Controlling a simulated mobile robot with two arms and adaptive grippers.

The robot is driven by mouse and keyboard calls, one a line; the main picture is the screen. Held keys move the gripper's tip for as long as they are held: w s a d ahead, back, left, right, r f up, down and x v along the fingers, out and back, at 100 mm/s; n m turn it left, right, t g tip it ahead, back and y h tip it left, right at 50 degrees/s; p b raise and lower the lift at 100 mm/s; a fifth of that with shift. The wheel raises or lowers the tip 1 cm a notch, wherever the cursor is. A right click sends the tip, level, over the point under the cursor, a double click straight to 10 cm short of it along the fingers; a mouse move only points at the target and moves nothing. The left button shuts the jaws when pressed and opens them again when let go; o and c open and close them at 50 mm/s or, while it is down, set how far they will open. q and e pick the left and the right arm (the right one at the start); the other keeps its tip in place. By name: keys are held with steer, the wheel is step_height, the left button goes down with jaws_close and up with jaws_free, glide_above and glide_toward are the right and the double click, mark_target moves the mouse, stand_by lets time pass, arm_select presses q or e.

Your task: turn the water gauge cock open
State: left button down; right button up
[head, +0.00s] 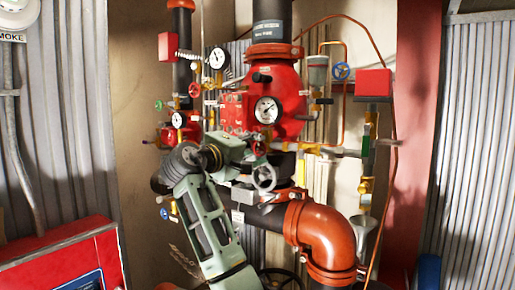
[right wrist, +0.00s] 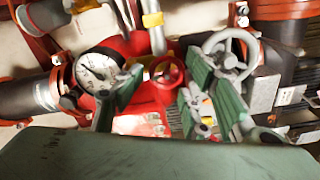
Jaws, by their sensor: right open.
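My right gripper (head: 252,148) is in front of the red valve body (head: 284,88), below its round white gauge (head: 266,110). In the right wrist view its green fingers (right wrist: 167,82) are spread apart with nothing held between them. A white-faced gauge (right wrist: 97,70) is beside the left finger there. A small red handwheel (right wrist: 168,72) shows in the gap, behind the fingertips, with a yellow fitting close to it. I cannot tell which small fitting is the water gauge cock; the fingers and wrist hide part of this area. My left gripper is not in view.
A grey handwheel (head: 264,177) is just below the right gripper and also shows in the wrist view (right wrist: 226,52). An orange pipe elbow (head: 322,236) is at lower right. Another gauge (head: 217,58) is at upper left. A red panel (head: 66,258) fills the lower left.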

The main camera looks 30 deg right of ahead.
steer(key=v, duration=0.6)
steer(key=shift+a, duration=0.25)
steer(key=shift+s, duration=0.1)
steer(key=d+t, duration=0.2)
steer(key=w+d+t, duration=0.1)
steer(key=d+t, duration=0.3)
steer(key=d, duration=0.1)
steer(key=shift+w+f+m+t+y, duration=0.3)
steer(key=shift+w+f+m, duration=0.1)
steer(key=shift+w+d, duration=0.3)
steer(key=shift+d, duration=0.15)
